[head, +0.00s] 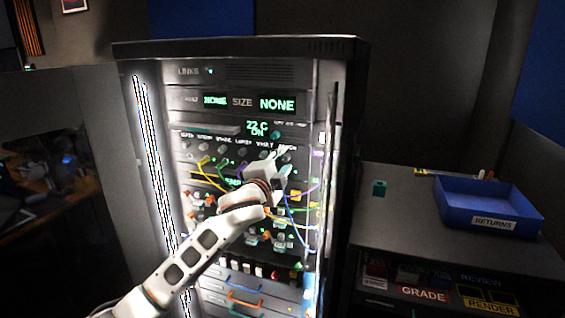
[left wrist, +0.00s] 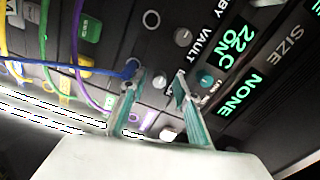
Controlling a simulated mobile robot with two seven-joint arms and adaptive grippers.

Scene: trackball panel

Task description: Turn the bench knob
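The rack panel has a row of small knobs (head: 241,151) under printed labels. The row's rightmost label, partly hidden by my left gripper, is too small to read surely. In the left wrist view a grey knob (left wrist: 183,37) sits beside the label VAULT. A small round knob (left wrist: 160,80) shows between the fingertips; I cannot tell whether it is the bench knob. My left gripper (head: 280,163) is at the right end of the row. In the left wrist view its teal-grey fingers (left wrist: 157,76) are apart, with nothing held. Contact with the panel cannot be told.
A blue cable (left wrist: 90,70) runs to the left fingertip in the left wrist view. Yellow and purple cables hang below the row. A teal knob (head: 275,134) is beside the 22 C display (head: 256,128). A blue returns tray (head: 487,206) stands on the right-hand counter.

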